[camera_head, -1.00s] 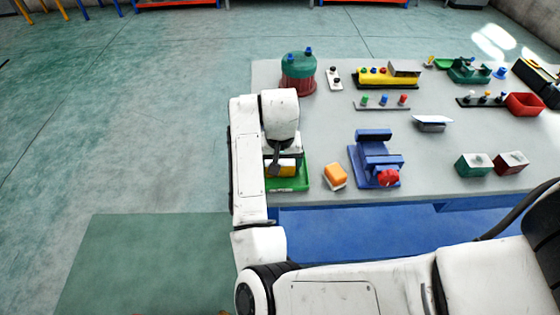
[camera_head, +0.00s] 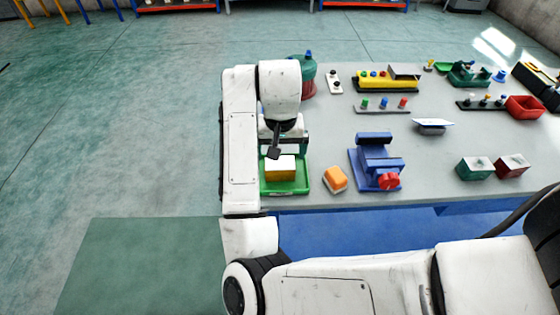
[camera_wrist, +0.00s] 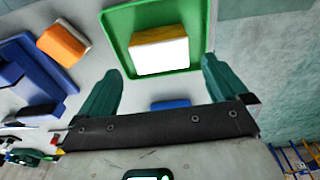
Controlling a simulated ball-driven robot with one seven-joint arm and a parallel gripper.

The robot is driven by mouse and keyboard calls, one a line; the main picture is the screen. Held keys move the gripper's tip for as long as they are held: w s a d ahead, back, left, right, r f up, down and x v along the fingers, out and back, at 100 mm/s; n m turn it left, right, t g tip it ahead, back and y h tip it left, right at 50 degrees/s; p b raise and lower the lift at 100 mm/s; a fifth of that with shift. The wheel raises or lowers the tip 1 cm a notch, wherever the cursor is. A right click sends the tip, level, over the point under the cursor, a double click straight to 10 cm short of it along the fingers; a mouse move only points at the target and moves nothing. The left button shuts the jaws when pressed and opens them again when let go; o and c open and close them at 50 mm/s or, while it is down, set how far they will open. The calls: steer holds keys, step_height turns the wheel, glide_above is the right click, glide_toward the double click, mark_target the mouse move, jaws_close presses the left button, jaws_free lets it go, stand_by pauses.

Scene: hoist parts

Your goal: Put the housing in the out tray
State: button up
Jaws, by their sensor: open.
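A yellow block with a white face (camera_head: 280,168), which I take to be the housing, sits inside a green tray (camera_head: 302,186) at the table's near left corner. In the wrist view the block (camera_wrist: 160,51) lies within the rim of the tray (camera_wrist: 120,40), with bare green floor around it. My gripper (camera_wrist: 163,66) is open, its two dark green fingers spread apart and empty. It is above and behind the tray in the head view (camera_head: 283,146), clear of the block. My arm hides part of the table's left edge.
An orange block (camera_head: 335,179) lies right of the tray, and a blue vise with a red knob (camera_head: 377,162) stands beyond it. A red and green drum (camera_head: 306,78) is behind my arm. The table's middle is fairly clear.

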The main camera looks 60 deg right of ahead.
mark_target(281, 167)
steer(key=r, duration=0.2)
steer(key=r+p, duration=0.1)
steer(key=r, duration=0.2)
steer(key=shift+s+a, duration=0.2)
steer(key=shift+f, duration=0.1)
steer(key=d+n+t+h, duration=0.2)
steer(key=d+n+h, duration=0.1)
steer(key=d+h, duration=0.15)
steer(key=s+a+f+n, duration=0.1)
steer(key=a+f, duration=0.1)
steer(key=a+f+n+t+y, duration=0.1)
steer(key=a+f+n, duration=0.1)
steer(key=s+a+f+n+t+y, duration=0.1)
steer(key=a+f, duration=0.1)
steer(key=shift+s+n, duration=0.3)
steer(key=s+a+f+n+y, duration=0.1)
steer(key=s+a+f+y, duration=0.15)
steer(key=a, duration=0.25)
steer(key=s+a+f+n+y, duration=0.1)
steer(key=s+a+f+n, duration=0.15)
steer(key=a, duration=0.35)
steer(key=s+f+m+g, duration=0.1)
steer(key=s+f+g, duration=0.2)
steer(key=s+f, duration=0.3)
steer(key=s, duration=0.4)
steer(key=shift+s+f, duration=0.15)
steer(key=shift+f, duration=0.2)
steer(key=shift+d, duration=0.1)
